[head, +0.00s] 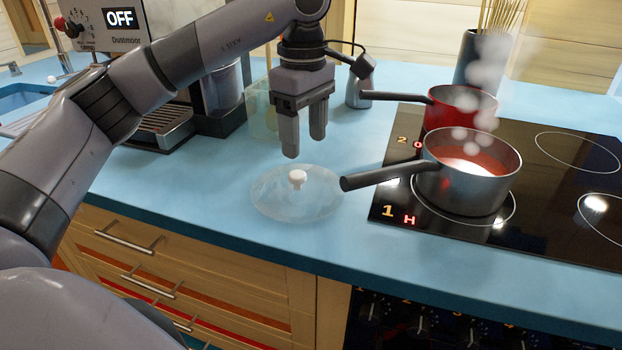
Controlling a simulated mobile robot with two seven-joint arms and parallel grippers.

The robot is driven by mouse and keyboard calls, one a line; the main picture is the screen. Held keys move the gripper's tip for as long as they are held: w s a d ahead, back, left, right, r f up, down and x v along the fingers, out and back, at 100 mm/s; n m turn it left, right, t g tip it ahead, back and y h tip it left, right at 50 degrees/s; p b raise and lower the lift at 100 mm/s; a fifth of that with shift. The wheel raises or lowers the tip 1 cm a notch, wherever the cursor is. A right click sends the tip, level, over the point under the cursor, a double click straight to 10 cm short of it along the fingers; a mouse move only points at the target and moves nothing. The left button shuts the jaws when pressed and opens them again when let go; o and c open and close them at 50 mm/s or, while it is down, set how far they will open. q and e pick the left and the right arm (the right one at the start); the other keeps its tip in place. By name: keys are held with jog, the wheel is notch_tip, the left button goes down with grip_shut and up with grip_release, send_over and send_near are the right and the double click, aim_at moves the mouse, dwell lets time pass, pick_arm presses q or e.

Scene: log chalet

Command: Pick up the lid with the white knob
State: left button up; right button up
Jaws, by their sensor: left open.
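The glass lid (265,199) is clear and round, and it lies flat on the blue counter. Its white knob (297,178) points up from the middle. My left gripper (304,148) hangs above the lid with its fingers pointing down. It is open and empty, and its fingertips are a little above the knob and apart from it. My right gripper is not in view.
A steel saucepan (462,185) with red contents steams on the black hob (560,205); its handle reaches close to the lid's right side. A red saucepan (440,112) stands behind it. A coffee machine (165,130) stands at the back left. The blue counter (190,200) left of the lid is clear.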

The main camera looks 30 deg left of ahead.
aim_at(299, 174)
pick_arm(q)
jog(key=f, duration=0.6)
jog(key=shift+s+a, duration=0.4)
jog(key=shift+f, duration=0.4)
jog(key=shift+w, duration=0.1)
grip_shut()
jog(key=shift+r, duration=0.1)
